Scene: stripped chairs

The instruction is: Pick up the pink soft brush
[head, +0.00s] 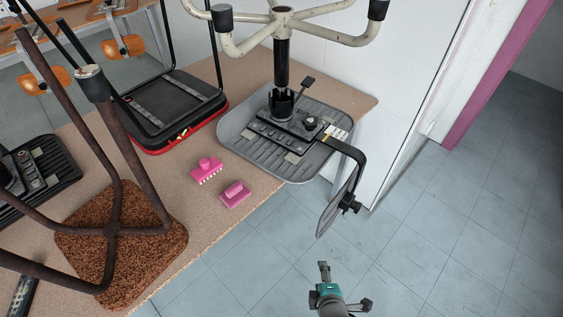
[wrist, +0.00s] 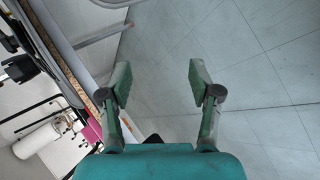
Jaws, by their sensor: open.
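Two small pink brush-like things lie near each other on the brown tabletop in the head view. One pink brush (head: 207,170) has a knob on top and pale bristle tufts along its front edge. The other pink brush (head: 235,194) has a raised block handle and lies closer to the table's edge. I cannot tell which is the soft one. My gripper (head: 344,285) is open and empty, over the floor to the lower right of both brushes, apart from the table. In the wrist view, my open gripper (wrist: 160,80) has only floor between its fingers, and neither brush can be made out.
The tabletop (head: 215,220) holds an upturned chair with a grey seat (head: 235,128), one with a black and red seat (head: 150,145), and a brown cushion (head: 120,245) with rusty legs. A bent black bracket (head: 350,152) overhangs the edge. The floor (head: 440,240) is clear.

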